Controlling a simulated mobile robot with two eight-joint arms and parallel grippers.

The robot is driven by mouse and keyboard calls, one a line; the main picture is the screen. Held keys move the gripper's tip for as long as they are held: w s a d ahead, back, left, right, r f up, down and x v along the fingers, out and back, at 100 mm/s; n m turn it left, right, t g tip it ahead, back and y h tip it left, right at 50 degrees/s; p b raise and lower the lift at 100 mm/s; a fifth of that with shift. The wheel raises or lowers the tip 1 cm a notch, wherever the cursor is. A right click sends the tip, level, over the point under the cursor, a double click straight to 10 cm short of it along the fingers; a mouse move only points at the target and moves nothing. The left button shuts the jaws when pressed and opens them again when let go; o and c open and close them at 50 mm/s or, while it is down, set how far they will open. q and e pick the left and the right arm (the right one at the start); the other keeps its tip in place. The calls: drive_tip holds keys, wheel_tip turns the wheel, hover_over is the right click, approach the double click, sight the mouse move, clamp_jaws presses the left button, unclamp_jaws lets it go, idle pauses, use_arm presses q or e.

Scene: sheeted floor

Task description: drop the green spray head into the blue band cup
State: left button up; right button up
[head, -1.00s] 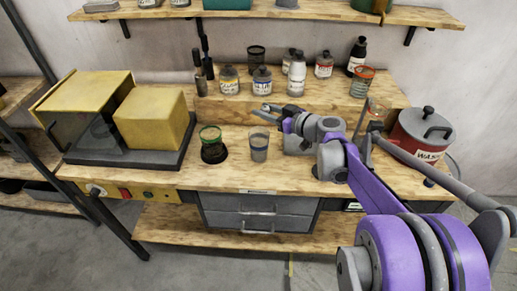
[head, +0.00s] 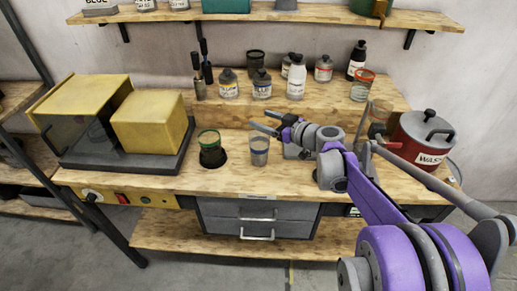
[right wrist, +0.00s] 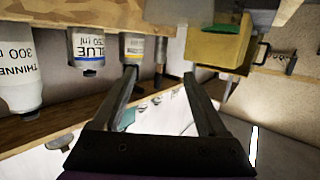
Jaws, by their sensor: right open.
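My right gripper (head: 266,121) is open and empty over the bench, just above and behind a clear cup (head: 259,150). The clear cup has a greyish lower part; I cannot tell for sure whether its band is blue. I cannot make out a green spray head with certainty in either view. In the right wrist view the two fingers (right wrist: 160,75) are spread apart with nothing held between them. My left gripper is not in view.
Several bottles, such as a white one (head: 297,78), stand on the raised back shelf, with a red-rimmed cup (head: 363,86) at its right. A yellow box (head: 152,124) is on the left. A red pot (head: 421,140) stands right, near my arm.

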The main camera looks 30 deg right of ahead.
drive_tip(key=v, duration=1)
drive_tip(key=shift+s+r, duration=0.2)
drive_tip(key=shift+s, duration=0.15)
drive_tip(key=shift+d, duration=0.1)
drive_tip(key=s+a+f+m+g, duration=0.1)
drive_tip(key=s+a+f+g, duration=0.2)
drive_tip(key=a+f, duration=0.35)
drive_tip(key=s+a+f+g, duration=0.3)
drive_tip(key=a, duration=0.6)
drive_tip(key=s+a+f+m+g+h, duration=0.1)
drive_tip(key=s+f+h, duration=0.1)
drive_tip(key=s+f, duration=0.2)
drive_tip(key=s+a+f+m+g+h, duration=0.1)
drive_tip(key=s+a+f+g+h, duration=0.1)
drive_tip(key=s, duration=0.7)
wheel_tip(320, 180, down, 2)
drive_tip(key=shift+m+g+h+p, duration=0.3)
drive_tip(key=shift+m+h+p, duration=0.1)
drive_tip(key=shift+h, duration=0.2)
drive_tip(key=shift+w, duration=0.1)
